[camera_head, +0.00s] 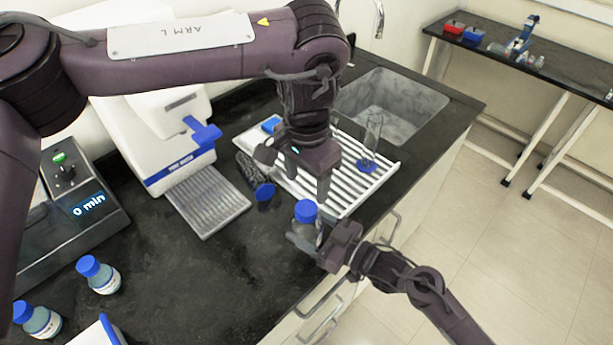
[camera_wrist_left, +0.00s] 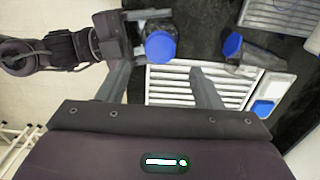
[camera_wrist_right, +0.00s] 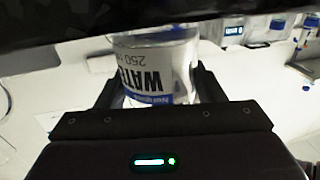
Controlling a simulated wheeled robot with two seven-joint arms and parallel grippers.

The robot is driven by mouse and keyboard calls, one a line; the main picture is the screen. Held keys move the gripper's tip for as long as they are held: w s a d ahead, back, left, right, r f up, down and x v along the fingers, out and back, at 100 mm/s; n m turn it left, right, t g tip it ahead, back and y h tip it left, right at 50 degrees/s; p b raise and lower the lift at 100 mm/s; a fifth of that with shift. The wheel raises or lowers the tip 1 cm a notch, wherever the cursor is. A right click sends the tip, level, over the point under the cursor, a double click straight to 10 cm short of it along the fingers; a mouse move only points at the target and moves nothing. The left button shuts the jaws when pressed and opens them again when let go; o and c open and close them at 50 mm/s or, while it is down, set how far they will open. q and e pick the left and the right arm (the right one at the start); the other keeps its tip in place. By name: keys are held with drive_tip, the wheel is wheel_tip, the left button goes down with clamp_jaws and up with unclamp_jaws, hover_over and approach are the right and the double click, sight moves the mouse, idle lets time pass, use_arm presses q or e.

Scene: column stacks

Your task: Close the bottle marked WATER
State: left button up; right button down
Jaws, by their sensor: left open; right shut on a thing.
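The bottle marked WATER (camera_wrist_right: 160,72) is clear with a blue and white label, upside down in the right wrist view. My right gripper (camera_head: 318,240) is shut on its body and holds it near the counter's front edge. A blue cap (camera_head: 306,211) sits on top of the bottle; how tightly it sits cannot be told. The cap (camera_wrist_left: 160,48) also shows in the left wrist view, beyond the fingertips. My left gripper (camera_head: 297,180) is open and empty, above and slightly behind the bottle, with its fingers pointing down.
A white drying rack (camera_head: 345,207) with a glass cylinder (camera_head: 374,135) stands behind, before the sink (camera_head: 395,105). Two blue-capped bottles (camera_head: 103,278) (camera_head: 40,322) stand at left. The middle counter is clear.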

sight(306, 207)
idle(0.3)
use_arm(q)
drive_tip(key=shift+f, duration=4.05)
drive_tip(key=shift+c, duration=0.2)
